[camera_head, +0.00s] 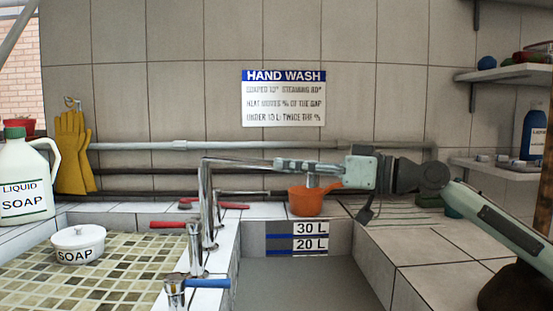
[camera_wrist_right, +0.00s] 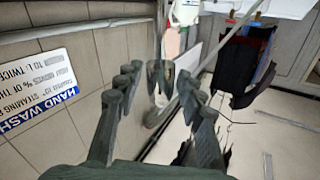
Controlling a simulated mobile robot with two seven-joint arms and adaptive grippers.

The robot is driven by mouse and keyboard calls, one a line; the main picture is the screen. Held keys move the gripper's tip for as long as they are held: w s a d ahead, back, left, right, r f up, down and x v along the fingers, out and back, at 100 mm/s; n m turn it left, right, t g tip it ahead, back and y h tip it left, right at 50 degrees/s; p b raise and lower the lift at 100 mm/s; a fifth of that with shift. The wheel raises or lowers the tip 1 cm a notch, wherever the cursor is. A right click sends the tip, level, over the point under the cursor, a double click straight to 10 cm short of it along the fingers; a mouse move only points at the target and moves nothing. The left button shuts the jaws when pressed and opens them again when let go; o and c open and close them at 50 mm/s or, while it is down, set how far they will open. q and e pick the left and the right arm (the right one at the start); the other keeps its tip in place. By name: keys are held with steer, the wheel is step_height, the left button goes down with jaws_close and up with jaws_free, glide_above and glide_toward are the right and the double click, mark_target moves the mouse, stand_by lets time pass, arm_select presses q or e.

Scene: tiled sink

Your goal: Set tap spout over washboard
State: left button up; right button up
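The chrome tap spout (camera_head: 240,164) runs rightward from an upright pipe at the sink's left edge. Its outlet lies behind or beside my right gripper (camera_head: 278,164), above the orange pan. My right gripper reaches in from the right, its fingers pointing left along the spout. In the right wrist view its fingers (camera_wrist_right: 163,90) stand apart, with a grey tube seen between and beyond them. I cannot tell whether they touch the spout. No washboard can be identified with certainty; a grooved patch (camera_head: 408,214) shows on the tiled ledge at right. My left gripper is not in view.
The sink basin (camera_head: 310,280) is grey, with level marks on its back wall. An orange pan (camera_head: 315,199) stands on the back ledge. Red (camera_head: 168,225) and blue (camera_head: 205,283) tap handles stick out at left. A soap pot (camera_head: 78,243) and soap bottle (camera_head: 25,178) stand farther left.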

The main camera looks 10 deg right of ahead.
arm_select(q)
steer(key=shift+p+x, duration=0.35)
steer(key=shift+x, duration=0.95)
arm_select(e)
steer(key=shift+x, duration=1.9)
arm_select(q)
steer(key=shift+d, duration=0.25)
arm_select(e)
jaws_close()
